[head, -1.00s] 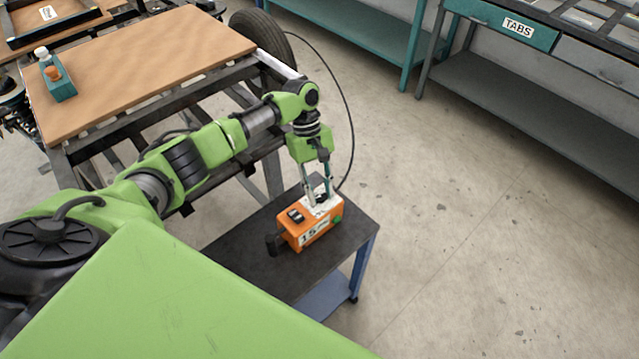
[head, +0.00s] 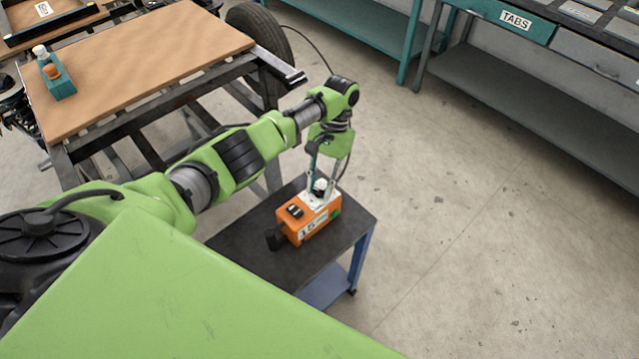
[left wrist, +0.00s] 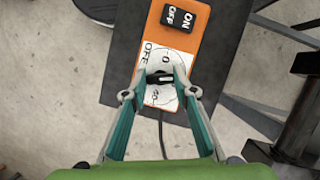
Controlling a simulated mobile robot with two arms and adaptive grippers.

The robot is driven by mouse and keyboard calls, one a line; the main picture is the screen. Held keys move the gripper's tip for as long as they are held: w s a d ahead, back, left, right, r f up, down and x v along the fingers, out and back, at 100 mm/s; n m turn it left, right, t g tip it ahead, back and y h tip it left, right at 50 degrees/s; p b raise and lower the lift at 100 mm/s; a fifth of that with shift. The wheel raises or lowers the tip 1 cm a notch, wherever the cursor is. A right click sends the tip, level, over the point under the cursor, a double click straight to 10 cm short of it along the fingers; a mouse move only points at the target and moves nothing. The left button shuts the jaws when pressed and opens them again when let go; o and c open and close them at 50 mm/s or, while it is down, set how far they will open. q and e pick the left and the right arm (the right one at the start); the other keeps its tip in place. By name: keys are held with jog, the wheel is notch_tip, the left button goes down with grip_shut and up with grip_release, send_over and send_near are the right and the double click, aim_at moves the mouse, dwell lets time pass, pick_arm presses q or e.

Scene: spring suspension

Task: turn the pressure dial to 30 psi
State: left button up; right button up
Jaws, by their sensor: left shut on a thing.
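The orange compressor box (head: 308,219) stands on a small dark-topped cart. Its front face bears a white label that reads 15, with smaller print I cannot make out. The pressure dial (left wrist: 165,79) is a dark knob on a white printed plate on the box's top, seen in the left wrist view. A 0 shows above it; the number below it is partly hidden and hard to read. My left gripper (left wrist: 160,84) is shut on the dial, with one finger on either side. In the head view my left gripper (head: 318,190) reaches down onto the box's far end.
A black ON/OFF switch (left wrist: 179,19) sits on the box near the dial. The cart top (head: 245,245) is otherwise bare. A wooden board (head: 140,65) on a metal frame holds a teal bottle holder (head: 57,82). A wheel and a dark hose are behind my arm.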

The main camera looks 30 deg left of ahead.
pick_arm(q)
jog(key=m, duration=0.1)
jog(key=m+y+p, duration=0.1)
jog(key=m, duration=0.1)
jog(key=shift+d+r, duration=0.15)
jog(key=shift+d, duration=0.05)
jog(key=m+y+p, duration=0.1)
jog(key=m+p, duration=0.1)
jog(key=m, duration=0.1)
jog(key=shift+r+m+t+p, duration=0.1)
jog(key=shift+m+t+p, duration=0.2)
jog(key=m+p, duration=0.1)
jog(key=m, duration=0.1)
jog(key=m+t+y+p, duration=0.1)
jog(key=m+p, duration=0.1)
jog(key=shift+d+y, duration=0.1)
jog(key=shift+y, duration=0.2)
jog(key=shift+s+m+t+p, duration=0.1)
jog(key=shift+m+t+p, duration=0.4)
jog(key=shift+m+p, duration=0.5)
jog(key=shift+f+y, duration=0.2)
jog(key=shift+y, duration=0.1)
jog(key=o, duration=1.1)
jog(key=v, duration=1.2)
